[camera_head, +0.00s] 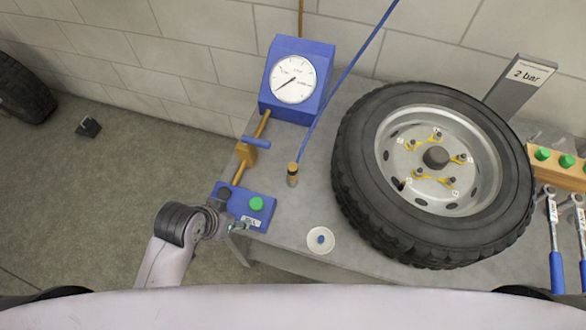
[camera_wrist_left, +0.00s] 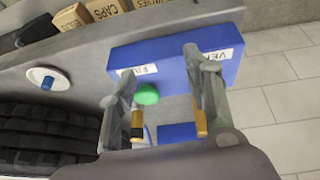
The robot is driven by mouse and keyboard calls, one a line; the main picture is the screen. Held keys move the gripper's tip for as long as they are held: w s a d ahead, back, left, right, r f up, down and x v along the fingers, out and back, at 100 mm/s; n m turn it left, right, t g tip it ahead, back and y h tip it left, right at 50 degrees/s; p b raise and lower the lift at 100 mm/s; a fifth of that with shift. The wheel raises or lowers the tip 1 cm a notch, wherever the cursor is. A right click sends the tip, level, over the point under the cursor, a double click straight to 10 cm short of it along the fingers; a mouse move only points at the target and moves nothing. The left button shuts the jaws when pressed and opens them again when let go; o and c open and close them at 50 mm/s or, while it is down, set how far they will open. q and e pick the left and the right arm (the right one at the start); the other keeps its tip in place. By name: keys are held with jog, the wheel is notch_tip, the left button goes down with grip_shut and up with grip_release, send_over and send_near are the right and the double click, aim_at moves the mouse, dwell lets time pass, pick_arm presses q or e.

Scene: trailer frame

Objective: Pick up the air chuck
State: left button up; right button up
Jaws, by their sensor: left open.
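The air chuck (camera_head: 292,174), a small brass piece with a dark band, stands on the grey bench at the lower end of the blue hose. It also appears in the left wrist view as a brass piece with a dark band (camera_wrist_left: 137,124), partly hidden by a finger. My left gripper (camera_head: 231,207) is open at the blue control box (camera_head: 258,206), to the left of the chuck and apart from it. In the left wrist view, my left gripper (camera_wrist_left: 158,62) has its fingers spread over the box. My right gripper is not in view.
A blue pressure gauge (camera_head: 293,82) stands behind the chuck, with a brass pipe and blue valve handle (camera_head: 257,142) to its left. A large wheel (camera_head: 356,150) lies to the right. A white dish (camera_head: 328,247) holding a blue cap sits in front. Bare bench surrounds the chuck.

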pick_arm(q)
jog(key=w+d+r+m, duration=0.1)
jog(key=w+d, duration=0.1)
jog(key=w+d+r+m+h, duration=0.1)
jog(key=w+d+r, duration=0.1)
jog(key=w+d+r+m+h, duration=0.1)
jog(key=d+r, duration=0.1)
jog(key=d, duration=0.1)
jog(key=shift+w, duration=0.4)
jog(key=w+d+r+m+h, duration=0.2)
jog(key=w+d+r+m, duration=0.1)
jog(key=d+r+m, duration=0.25)
jog(key=m+g+y, duration=0.2)
jog(key=m+g, duration=0.1)
send_near(292, 166)
jog(key=shift+n, duration=0.25)
jog(key=p+x, duration=0.2)
jog(key=x, duration=0.3)
jog(key=shift+f, duration=0.2)
jog(key=shift+d+f, duration=0.3)
jog(key=shift+f, duration=0.2)
jog(key=shift+p+x, duration=0.5)
jog(key=shift+x, duration=1.75)
jog(key=shift+c, duration=0.5)
